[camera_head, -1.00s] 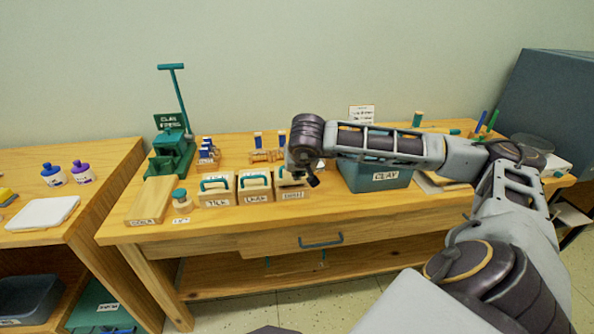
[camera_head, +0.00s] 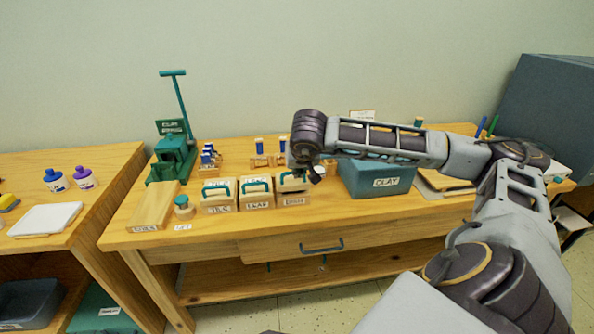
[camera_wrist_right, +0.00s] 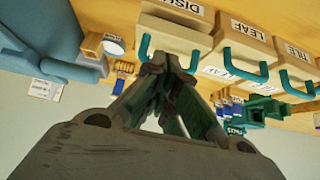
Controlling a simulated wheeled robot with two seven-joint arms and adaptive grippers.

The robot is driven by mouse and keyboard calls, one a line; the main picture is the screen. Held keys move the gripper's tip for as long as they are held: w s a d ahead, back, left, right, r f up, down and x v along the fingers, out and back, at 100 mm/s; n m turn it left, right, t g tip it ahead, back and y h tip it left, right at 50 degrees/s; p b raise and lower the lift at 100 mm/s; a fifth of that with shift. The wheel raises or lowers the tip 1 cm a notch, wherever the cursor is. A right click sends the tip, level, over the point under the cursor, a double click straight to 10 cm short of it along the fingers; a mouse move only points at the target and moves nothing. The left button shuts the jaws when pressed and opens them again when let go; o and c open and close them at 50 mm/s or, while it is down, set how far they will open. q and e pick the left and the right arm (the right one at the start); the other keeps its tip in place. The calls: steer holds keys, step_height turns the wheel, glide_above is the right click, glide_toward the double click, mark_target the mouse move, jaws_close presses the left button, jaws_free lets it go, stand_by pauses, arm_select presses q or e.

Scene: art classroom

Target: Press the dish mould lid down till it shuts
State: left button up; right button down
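The dish mould (camera_head: 294,200) is the rightmost of three wooden moulds in a row on the table. Its pale lid (camera_head: 288,186) with a green handle lies on top; it looks slightly tilted, but how much gap is left is hard to tell. In the right wrist view the dish mould (camera_wrist_right: 180,10) is upside down at the top. My right gripper (camera_head: 308,178) is at the lid's handle. In the right wrist view its fingertips (camera_wrist_right: 166,62) are close together in front of the handle; contact is unclear. My left gripper is not in view.
The leaf mould (camera_head: 257,201) and tile mould (camera_head: 218,204) stand just left. A blue clay bin (camera_head: 365,183) stands close on the right. A green clay press (camera_head: 173,155) and a wooden block (camera_head: 155,207) are further left. Small blue-topped tools stand behind.

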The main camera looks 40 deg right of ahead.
arm_select(q)
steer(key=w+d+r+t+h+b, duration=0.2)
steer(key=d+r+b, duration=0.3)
steer(key=b, duration=0.7)
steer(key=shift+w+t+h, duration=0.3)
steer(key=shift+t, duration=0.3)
arm_select(e)
steer(key=s+a, duration=0.5)
steer(key=s, duration=0.3)
steer(key=shift+s+f, duration=0.15)
steer(key=shift+f, duration=0.1)
stand_by(0.7)
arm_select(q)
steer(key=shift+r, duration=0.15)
arm_select(e)
steer(key=shift+a, duration=0.1)
stand_by(0.5)
